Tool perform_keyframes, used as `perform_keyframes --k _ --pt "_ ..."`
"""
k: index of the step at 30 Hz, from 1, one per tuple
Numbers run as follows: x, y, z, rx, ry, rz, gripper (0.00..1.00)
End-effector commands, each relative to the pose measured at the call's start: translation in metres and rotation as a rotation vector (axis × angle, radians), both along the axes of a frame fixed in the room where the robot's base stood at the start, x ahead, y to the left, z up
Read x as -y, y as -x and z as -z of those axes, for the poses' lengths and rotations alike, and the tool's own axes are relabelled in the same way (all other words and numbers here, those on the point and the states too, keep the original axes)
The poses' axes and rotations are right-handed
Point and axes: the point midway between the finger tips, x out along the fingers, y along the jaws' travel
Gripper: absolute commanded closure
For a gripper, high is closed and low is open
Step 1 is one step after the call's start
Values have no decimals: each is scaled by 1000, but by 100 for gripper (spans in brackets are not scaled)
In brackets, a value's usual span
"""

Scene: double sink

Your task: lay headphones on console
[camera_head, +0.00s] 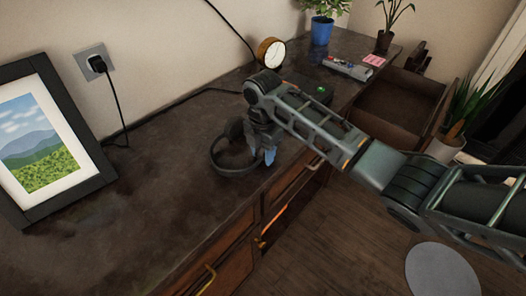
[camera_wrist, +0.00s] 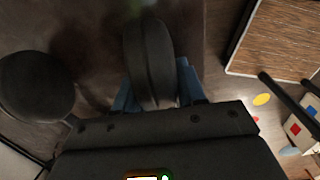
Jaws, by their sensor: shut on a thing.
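The dark headphones (camera_head: 224,165) are at the front middle of the dark console top (camera_head: 150,165), near its front edge. My gripper (camera_head: 268,153) with blue fingertips is shut on one ear cup of them. In the wrist view that ear cup (camera_wrist: 148,62) stands between the blue fingertips (camera_wrist: 157,85), and the other ear cup (camera_wrist: 36,85) is at the left. The headband's curve is low over the console top; I cannot tell whether it touches. My gripper hides part of the headphones.
A framed landscape picture (camera_head: 45,140) stands at the left. A black cable runs from the wall socket (camera_head: 96,62). A round clock or lamp (camera_head: 271,52), a blue plant pot (camera_head: 321,31) and a grey device (camera_head: 346,68) are at the back. An open drawer (camera_head: 395,105) juts out at right.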

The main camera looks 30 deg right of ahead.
Motion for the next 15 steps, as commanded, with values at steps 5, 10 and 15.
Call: perform_keyframes --k 5,10,15 --pt "0 0 2 0 0 0 52" --pt "0 0 2 0 0 0 36" --pt "0 0 2 0 0 0 35"
